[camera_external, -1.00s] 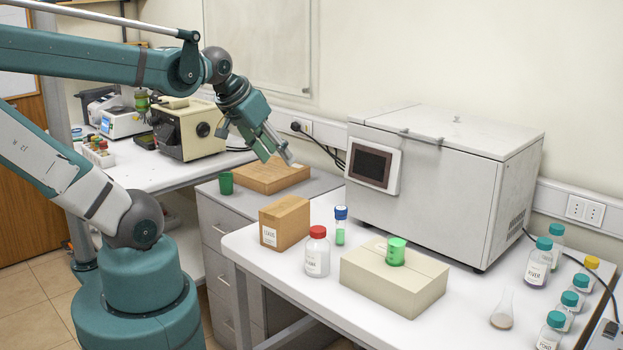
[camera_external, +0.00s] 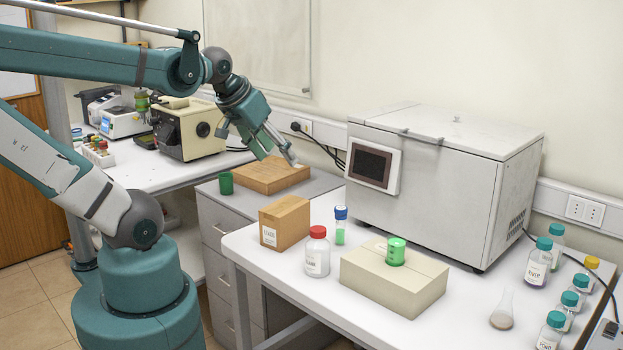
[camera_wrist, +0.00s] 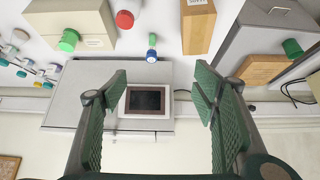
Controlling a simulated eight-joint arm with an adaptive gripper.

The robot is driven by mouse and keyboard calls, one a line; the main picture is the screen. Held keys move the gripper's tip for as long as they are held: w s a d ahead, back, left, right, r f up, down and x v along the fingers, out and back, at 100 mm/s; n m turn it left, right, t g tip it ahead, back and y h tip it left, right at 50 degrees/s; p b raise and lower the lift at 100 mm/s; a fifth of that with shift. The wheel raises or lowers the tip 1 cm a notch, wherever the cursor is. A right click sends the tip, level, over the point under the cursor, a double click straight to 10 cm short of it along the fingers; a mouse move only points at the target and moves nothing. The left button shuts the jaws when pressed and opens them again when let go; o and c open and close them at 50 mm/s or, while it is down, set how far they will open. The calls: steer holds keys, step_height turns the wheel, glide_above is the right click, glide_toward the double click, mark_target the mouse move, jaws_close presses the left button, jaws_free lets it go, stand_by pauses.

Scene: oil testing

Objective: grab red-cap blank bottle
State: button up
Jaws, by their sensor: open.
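The red-cap bottle (camera_external: 317,253) stands upright on the white table, between the small brown box and the beige box.
A blue-capped vial (camera_external: 340,228) stands just right of the bottle. The small brown box (camera_external: 285,224) is on its left, and the beige box (camera_external: 395,285) with a green cup (camera_external: 396,251) is on its right. A large grey instrument (camera_external: 455,190) stands behind.

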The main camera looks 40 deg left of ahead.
steer(key=shift+w+f, duration=0.1)
stand_by(0.3)
steer(key=m+g, duration=0.4)
steer(key=m, duration=0.6)
glide_toward(318, 230)
steer(key=w+a+r, duration=0.2)
steer(key=a, duration=0.2)
steer(key=d+f+m+g, duration=0.1)
steer(key=f+m, duration=0.1)
steer(key=f, duration=0.1)
steer(key=d+f+m, duration=0.1)
steer(key=f+m, duration=0.1)
steer(key=m, duration=0.1)
steer(key=w+d+f+m+g, duration=0.1)
steer(key=f+m, duration=0.1)
steer(key=f, duration=0.1)
steer(key=shift+d+f+g, duration=0.1)
steer(key=shift+f+g, duration=0.2)
steer(key=shift+f, duration=0.05)
steer(key=shift+d+f+m+g, duration=0.15)
steer(key=shift+d+f+m, duration=0.05)
steer(key=shift+f+m, duration=0.3)
steer(key=shift+d+f+m+g, duration=0.15)
steer(key=shift+f+m, duration=0.3)
steer(key=shift+m, duration=0.05)
steer(key=shift+f, duration=0.15)
steer(key=shift+f, duration=1.1)
steer(key=shift+f, duration=0.1)
